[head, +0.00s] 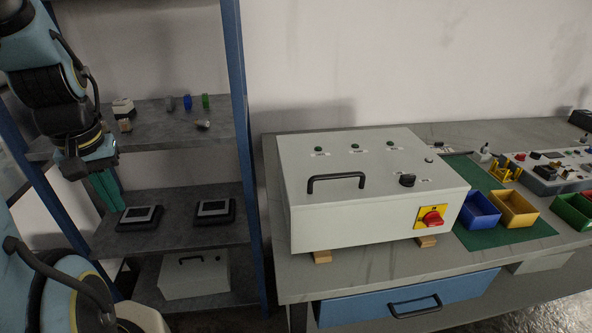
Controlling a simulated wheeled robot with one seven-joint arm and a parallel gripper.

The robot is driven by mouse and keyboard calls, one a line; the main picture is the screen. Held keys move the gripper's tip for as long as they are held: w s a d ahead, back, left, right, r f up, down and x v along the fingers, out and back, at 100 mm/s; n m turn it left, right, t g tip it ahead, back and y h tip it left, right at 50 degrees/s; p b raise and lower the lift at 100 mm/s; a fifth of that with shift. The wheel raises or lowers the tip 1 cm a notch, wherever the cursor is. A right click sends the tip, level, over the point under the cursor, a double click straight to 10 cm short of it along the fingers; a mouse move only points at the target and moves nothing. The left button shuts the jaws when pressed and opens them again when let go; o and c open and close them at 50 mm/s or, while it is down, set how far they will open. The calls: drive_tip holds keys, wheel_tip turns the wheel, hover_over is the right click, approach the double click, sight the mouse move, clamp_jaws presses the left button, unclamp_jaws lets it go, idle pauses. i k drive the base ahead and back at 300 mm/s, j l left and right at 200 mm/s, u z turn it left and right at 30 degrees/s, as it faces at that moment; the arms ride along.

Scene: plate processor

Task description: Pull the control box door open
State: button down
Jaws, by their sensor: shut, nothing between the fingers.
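The control box (345,222) is a light grey box lying on the workbench, raised on small wooden blocks. Its door (330,175) is the upward-facing panel and looks shut. The door bears a black bar handle (337,179), a black knob (407,180) and several green buttons. A red rotary switch on a yellow plate (431,217) is on the front side. My gripper (112,196) is at the far left, in front of the shelf and well apart from the box. Its green fingers point down and are shut and empty.
A blue-framed shelf (238,95) with small parts and two dark devices stands left of the bench. Right of the box are blue (478,212), yellow (514,208) and green (572,212) bins. A blue drawer (405,297) is below the bench top.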

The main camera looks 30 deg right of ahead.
sight(321, 169)
drive_tip(key=i+j+z, duration=0.25)
drive_tip(key=z, duration=0.15)
drive_tip(key=i+j+z, duration=0.15)
drive_tip(key=j+z, duration=0.25)
drive_tip(key=j, duration=0.15)
drive_tip(key=z, duration=0.75)
